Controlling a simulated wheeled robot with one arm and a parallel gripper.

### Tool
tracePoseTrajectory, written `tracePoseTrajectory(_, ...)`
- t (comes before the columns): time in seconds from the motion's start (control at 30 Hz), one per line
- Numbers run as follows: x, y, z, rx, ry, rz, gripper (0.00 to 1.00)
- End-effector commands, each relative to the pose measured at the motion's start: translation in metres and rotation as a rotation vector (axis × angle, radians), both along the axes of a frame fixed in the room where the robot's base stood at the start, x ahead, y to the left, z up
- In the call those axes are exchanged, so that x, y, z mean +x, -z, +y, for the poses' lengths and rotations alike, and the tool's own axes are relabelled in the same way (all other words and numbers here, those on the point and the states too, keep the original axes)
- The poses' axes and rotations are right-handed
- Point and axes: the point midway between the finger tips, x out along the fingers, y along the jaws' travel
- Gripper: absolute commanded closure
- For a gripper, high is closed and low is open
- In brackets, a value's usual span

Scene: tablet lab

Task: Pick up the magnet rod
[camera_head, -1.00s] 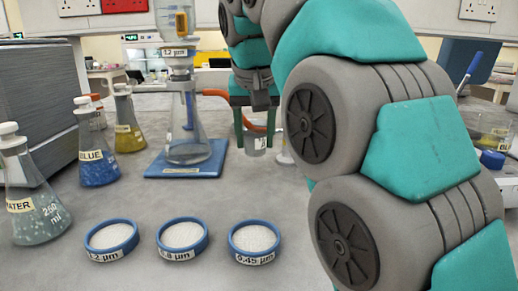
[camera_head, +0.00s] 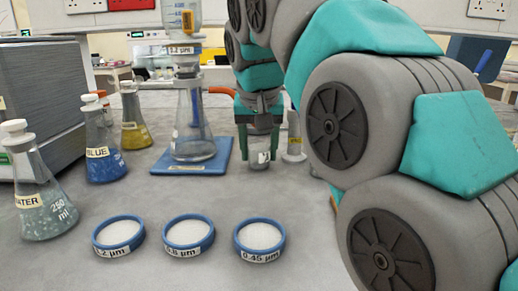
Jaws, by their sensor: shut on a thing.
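My gripper (camera_head: 260,156) is right of the blue-based filter stand, pointing down. Its two teal fingers stand on either side of a small clear glass vessel with a white label (camera_head: 260,161) and are shut on it. The vessel is upright; I cannot tell whether its base touches the bench. I cannot make out the magnet rod for certain. A blue rod-like shape (camera_head: 195,108) shows at the clear flask on the stand; I cannot tell what it is.
The filter stand's blue base (camera_head: 222,158) is left of my gripper. A clear vessel (camera_head: 293,148) stands just right. Three blue-rimmed dishes (camera_head: 260,255) lie in front, the rightmost labelled 0.45 µm. Several flasks (camera_head: 102,150) stand left. The bench between dishes and stand is clear.

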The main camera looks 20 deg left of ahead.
Motion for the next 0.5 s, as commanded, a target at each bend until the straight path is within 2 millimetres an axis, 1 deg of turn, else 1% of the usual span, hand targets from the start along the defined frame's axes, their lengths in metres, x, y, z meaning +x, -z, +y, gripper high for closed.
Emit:
tracePoseTrajectory(0.2, 0.0001, 0.0042, -0.0004, 0.000, 0.001, 0.001, 0.96)
tracePoseTrajectory(0.23, 0.0001, 0.0037, -0.0002, 0.000, 0.000, 0.001, 0.43)
tracePoseTrajectory(0.4, 0.0000, 0.0031, -0.0001, 0.000, 0.000, 0.000, 0.23)
tracePoseTrajectory(0.47, 0.0001, 0.0030, -0.0001, 0.000, 0.000, 0.000, 0.17)
tracePoseTrajectory(0.5, 0.0001, 0.0030, -0.0001, 0.000, 0.000, 0.000, 0.15)
